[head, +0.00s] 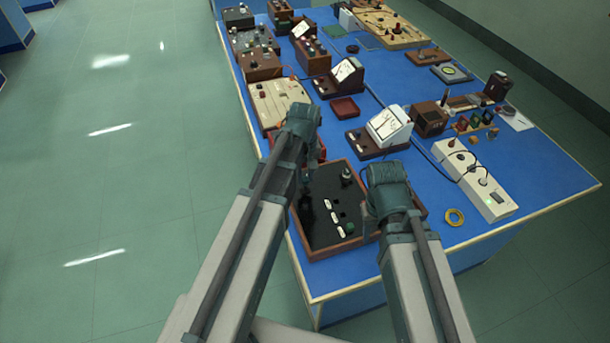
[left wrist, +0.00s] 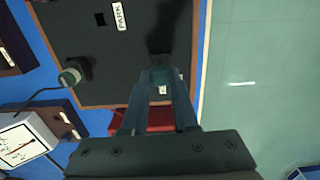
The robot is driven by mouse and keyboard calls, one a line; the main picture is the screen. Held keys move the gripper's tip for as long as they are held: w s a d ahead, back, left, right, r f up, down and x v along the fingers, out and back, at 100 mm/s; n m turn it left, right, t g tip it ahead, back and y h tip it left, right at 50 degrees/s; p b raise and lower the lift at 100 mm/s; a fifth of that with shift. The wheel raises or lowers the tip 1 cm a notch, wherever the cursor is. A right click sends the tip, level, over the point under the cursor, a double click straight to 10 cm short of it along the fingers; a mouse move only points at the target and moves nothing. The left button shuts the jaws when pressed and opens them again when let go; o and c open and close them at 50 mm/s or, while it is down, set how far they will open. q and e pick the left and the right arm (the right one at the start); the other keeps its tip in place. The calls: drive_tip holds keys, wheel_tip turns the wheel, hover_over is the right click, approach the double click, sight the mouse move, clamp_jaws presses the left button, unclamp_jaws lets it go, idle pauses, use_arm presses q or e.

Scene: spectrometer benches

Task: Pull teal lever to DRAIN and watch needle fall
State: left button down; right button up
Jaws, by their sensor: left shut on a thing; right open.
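The black control panel (head: 318,228) in a wooden frame lies on the blue bench before me; it also fills the upper left wrist view (left wrist: 130,50). My left gripper (head: 306,183) is shut at the panel's far left part. In the left wrist view its fingers (left wrist: 161,80) close on a teal lever (left wrist: 161,73), mostly hidden by them. A white label shows partly between the fingers, unreadable. A PARK label (left wrist: 118,15) stands farther off. A white meter (head: 388,125) stands beyond the panel; its needle shows in the left wrist view (left wrist: 22,145). My right gripper (head: 372,212) is open beside the panel's right side.
Another teal knob (head: 347,176) is at the panel's far right, and one (head: 348,227) is near its front. A red tray (left wrist: 158,118) lies just beyond the panel. Instruments crowd the far bench.

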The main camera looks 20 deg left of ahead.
use_arm(q)
drive_tip(key=shift+s+a+f+t+h, duration=0.1)
drive_tip(key=shift+s+a+t+h, duration=0.2)
drive_tip(key=shift+s+a+h, duration=0.15)
drive_tip(key=shift+s+a+f+t+h+b, duration=0.2)
drive_tip(key=shift+a+t+h+b, duration=0.15)
drive_tip(key=shift+h+b, duration=0.25)
drive_tip(key=shift+s+a+f+t+h+b, duration=0.2)
drive_tip(key=shift+a+t+h+b, duration=0.15)
drive_tip(key=shift+h+b, duration=0.15)
drive_tip(key=shift+s+a+f+t+h+b, duration=0.1)
drive_tip(key=shift+s+a+t+h+b, duration=0.15)
drive_tip(key=shift+h+b, duration=0.2)
use_arm(e)
drive_tip(key=shift+f, duration=1.5)
use_arm(q)
drive_tip(key=shift+a+t+h+b, duration=0.1)
drive_tip(key=shift+t+h+b, duration=0.2)
drive_tip(key=shift+t, duration=0.05)
use_arm(e)
drive_tip(key=shift+f, duration=0.35)
use_arm(q)
drive_tip(key=shift+r, duration=0.1)
drive_tip(key=c, duration=0.7)
unclamp_jaws()
